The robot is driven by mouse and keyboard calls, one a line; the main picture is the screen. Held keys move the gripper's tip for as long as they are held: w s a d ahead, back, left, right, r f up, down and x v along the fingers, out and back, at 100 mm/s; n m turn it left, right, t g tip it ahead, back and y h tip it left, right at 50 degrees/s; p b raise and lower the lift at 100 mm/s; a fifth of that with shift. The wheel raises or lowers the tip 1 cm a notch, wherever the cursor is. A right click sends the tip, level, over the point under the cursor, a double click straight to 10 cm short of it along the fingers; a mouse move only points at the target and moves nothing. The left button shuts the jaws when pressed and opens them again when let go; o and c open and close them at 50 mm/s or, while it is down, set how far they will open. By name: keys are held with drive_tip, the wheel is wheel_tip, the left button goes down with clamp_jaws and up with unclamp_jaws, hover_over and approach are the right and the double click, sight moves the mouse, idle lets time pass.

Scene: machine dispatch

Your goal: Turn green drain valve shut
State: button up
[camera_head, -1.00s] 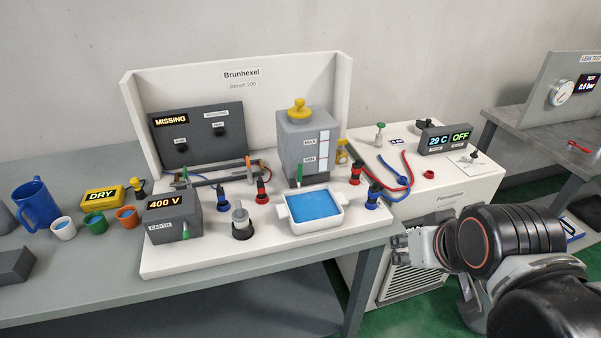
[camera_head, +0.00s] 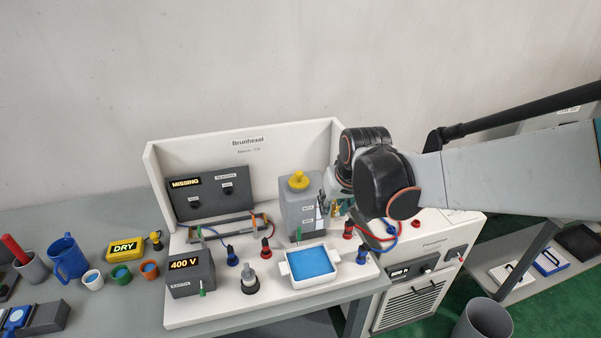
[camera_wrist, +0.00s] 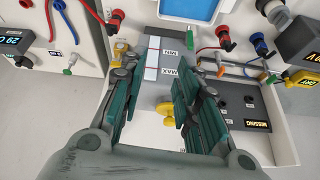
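The green drain valve lever (camera_head: 299,234) stands upright at the foot of the grey tank (camera_head: 296,206), just behind the white tray of blue liquid (camera_head: 334,257). In the wrist view the green lever (camera_wrist: 193,33) lies beyond my fingers, between the tank and the tray. My gripper (camera_head: 323,203) is at the tank's right side in the head view, above the lever and apart from it. In the wrist view my gripper (camera_wrist: 157,100) has its fingers spread, with the tank's yellow cap (camera_wrist: 168,108) showing between them. Nothing is held.
Red and blue plugs (camera_head: 267,252) stand around the tray. The grey 400 V box (camera_head: 192,273) has its own green lever (camera_head: 202,292). A white back panel (camera_head: 250,150) rises behind the tank. Yellow fitting (camera_wrist: 120,49) sits beside the tank.

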drive_tip(key=w+a+p, duration=0.1)
drive_tip(key=w, duration=0.1)
drive_tip(key=n, duration=0.1)
approach(300, 229)
drive_tip(key=shift+g, duration=0.3)
drive_tip(key=b+x, duration=0.8)
drive_tip(key=x, duration=0.2)
drive_tip(key=shift+w+r, duration=0.15)
drive_tip(key=shift+w, duration=0.05)
drive_tip(key=shift+c, duration=0.2)
clamp_jaws()
